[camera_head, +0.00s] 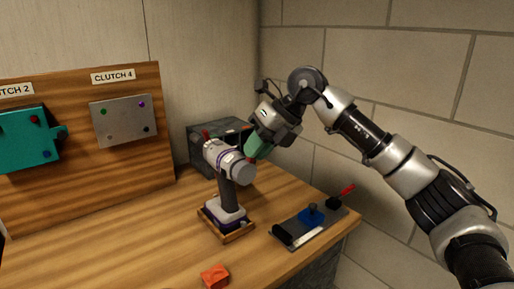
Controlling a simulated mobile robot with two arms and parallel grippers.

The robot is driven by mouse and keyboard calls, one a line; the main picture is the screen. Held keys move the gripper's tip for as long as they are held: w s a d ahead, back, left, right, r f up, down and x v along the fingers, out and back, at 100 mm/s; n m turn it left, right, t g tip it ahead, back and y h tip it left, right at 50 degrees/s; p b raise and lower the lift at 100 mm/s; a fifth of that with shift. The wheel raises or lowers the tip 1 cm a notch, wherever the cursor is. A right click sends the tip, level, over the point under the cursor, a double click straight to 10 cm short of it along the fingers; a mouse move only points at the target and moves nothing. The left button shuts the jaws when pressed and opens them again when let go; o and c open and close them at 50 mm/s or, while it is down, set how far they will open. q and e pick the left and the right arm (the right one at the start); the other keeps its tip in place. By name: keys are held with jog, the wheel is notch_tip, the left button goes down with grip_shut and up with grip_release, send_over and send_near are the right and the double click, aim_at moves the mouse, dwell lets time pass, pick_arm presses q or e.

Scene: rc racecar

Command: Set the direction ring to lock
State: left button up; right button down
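A white and grey power drill (228,158) stands upright on its base in a small wooden tray (236,236) on the workbench. Thin purple bands (219,153) circle its body; I cannot tell which one is the direction ring or how it is set. My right gripper (253,156) comes in from the upper right, pointing down and left, with its tip close to the drill's grey front end. Whether it touches the drill is unclear, and its finger gap is too small to tell. My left gripper is out of view.
A wooden board (85,180) with a teal plate (25,138) and a grey plate (125,120) labelled Clutch 4 stands at the left. A dark box (200,155) sits behind the drill.

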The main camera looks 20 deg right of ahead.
aim_at(241, 160)
jog(key=shift+r, duration=0.1)
jog(key=shift+a+r+h+p, duration=0.2)
jog(key=shift+h+p, duration=0.15)
jog(key=shift+h, duration=0.15)
jog(key=shift+s+a+r+h+p, duration=0.2)
jog(key=shift+a+h+p, duration=0.1)
jog(key=shift+h, duration=0.2)
jog(key=shift+s+a+n+t+h, duration=0.1)
jog(key=shift+a+n+t+h, duration=0.3)
jog(key=shift+t+h, duration=0.15)
jog(key=shift+s+a+t+h, duration=0.2)
jog(key=shift+a+h, duration=0.3)
jog(key=shift+h, duration=0.65)
jog(key=c, duration=1.2)
grip_release()
jog(key=shift+o, duration=0.2)
